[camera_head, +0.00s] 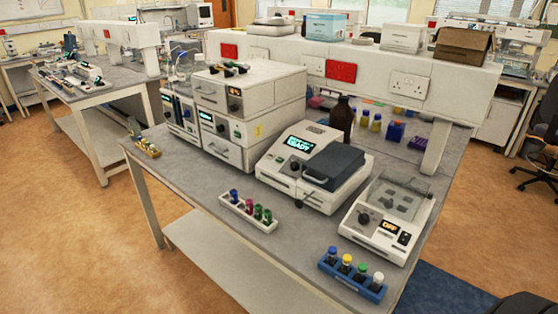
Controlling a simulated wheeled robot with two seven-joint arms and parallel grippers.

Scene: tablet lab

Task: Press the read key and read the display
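A white benchtop instrument (328,200) with a dark grey lid (334,164) stands in the middle of the bench. Its lit teal display (300,144) shows text that seems to end in "READY"; the upper line is too small to read. A dark round knob or button (295,164) sits on the front panel below the display. No key is readable as the read key. The lid looks closed. Neither of my grippers is in view.
A smaller device (368,247) with a clear lid and an orange display (389,227) stands to the right. A white tube rack (247,216) and a blue rack (352,287) sit near the front edge. Stacked white units (250,88) and a brown bottle (342,116) stand behind.

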